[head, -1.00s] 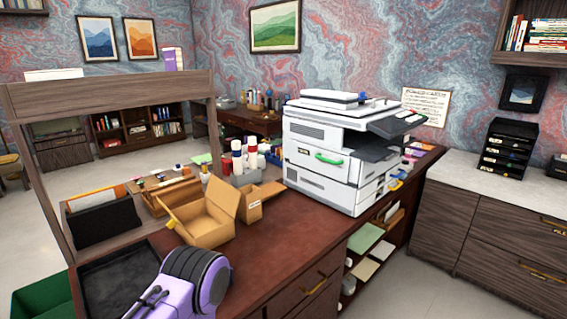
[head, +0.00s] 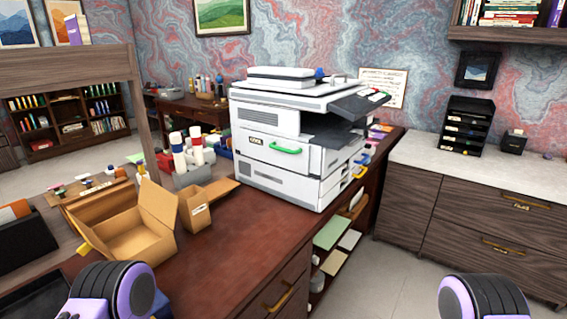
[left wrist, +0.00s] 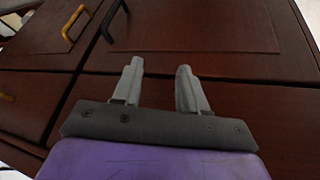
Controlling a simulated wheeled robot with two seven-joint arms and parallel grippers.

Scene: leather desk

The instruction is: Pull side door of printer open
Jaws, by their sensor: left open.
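The white printer (head: 290,130) stands on the brown desk in the middle of the head view. Its side door (head: 282,151) has a green handle (head: 286,150) and looks closed. In the head view only purple and black parts of my two arms show, at the bottom left and bottom right, apart from the printer. My left gripper (left wrist: 159,82) shows in the left wrist view. Its two grey fingers are spread apart with nothing between them, in front of the desk's dark red-brown drawer fronts (left wrist: 205,30). My right gripper is out of view.
An open cardboard box (head: 128,232) and a smaller box (head: 197,208) sit on the desk left of the printer. The desk top (head: 225,255) in front of the printer is clear. Brass drawer handles (head: 279,297) stick out from the desk front. A grey cabinet (head: 470,215) stands to the right.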

